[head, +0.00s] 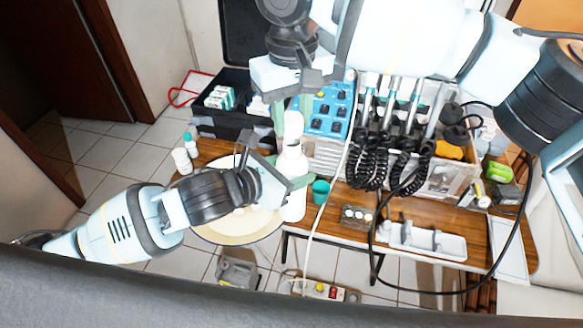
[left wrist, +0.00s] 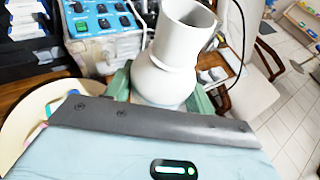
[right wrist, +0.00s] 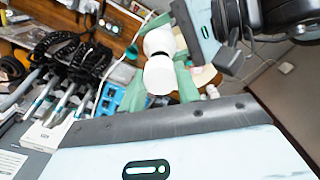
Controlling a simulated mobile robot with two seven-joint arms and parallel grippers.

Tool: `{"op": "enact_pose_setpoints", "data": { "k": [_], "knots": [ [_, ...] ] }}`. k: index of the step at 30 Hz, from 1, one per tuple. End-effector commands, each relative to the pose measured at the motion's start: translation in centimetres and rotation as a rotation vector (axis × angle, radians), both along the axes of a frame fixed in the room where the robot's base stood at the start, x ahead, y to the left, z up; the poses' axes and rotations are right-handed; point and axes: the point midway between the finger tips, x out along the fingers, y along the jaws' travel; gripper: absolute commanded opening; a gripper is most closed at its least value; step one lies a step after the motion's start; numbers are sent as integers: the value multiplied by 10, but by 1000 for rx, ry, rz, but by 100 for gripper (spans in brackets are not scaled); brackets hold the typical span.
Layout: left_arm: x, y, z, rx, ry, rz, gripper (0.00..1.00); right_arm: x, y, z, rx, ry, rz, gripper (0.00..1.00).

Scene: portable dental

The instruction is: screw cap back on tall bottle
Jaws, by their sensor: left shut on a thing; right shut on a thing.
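The tall bottle (head: 291,164) is white, with a round shoulder and narrower neck. My left gripper (head: 287,173) is shut on it, its green fingers on either side. In the left wrist view, the bottle (left wrist: 163,82) has an open-looking rim at the top. My right gripper (head: 293,106) is shut on the white cap (head: 293,124), which appears just above the bottle in the head view. In the right wrist view, the cap (right wrist: 160,76) sits between the green fingers, with the bottle (right wrist: 158,42) beyond. I cannot tell whether cap and bottle touch.
A round cream tray (head: 235,228) lies below the left gripper. A teal cup (head: 320,191) stands beside the bottle. Handpieces with coiled black cords (head: 368,158) and a blue control panel (head: 330,108) are behind. Small bottles (head: 182,160) stand at left.

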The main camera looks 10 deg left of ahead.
Motion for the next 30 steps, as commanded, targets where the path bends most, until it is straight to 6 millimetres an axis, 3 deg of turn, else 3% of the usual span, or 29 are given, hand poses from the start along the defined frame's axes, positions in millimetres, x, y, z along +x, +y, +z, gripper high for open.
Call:
{"op": "enact_pose_setpoints", "data": {
  "k": [8,30],
  "knots": [
    [0,0,1,-1,-2,0,13,0,0,-18,-1,0,0,12],
    [0,0,1,-1,-2,0,13,-1,0,-18,-4,4,0,12]
  ]
}}
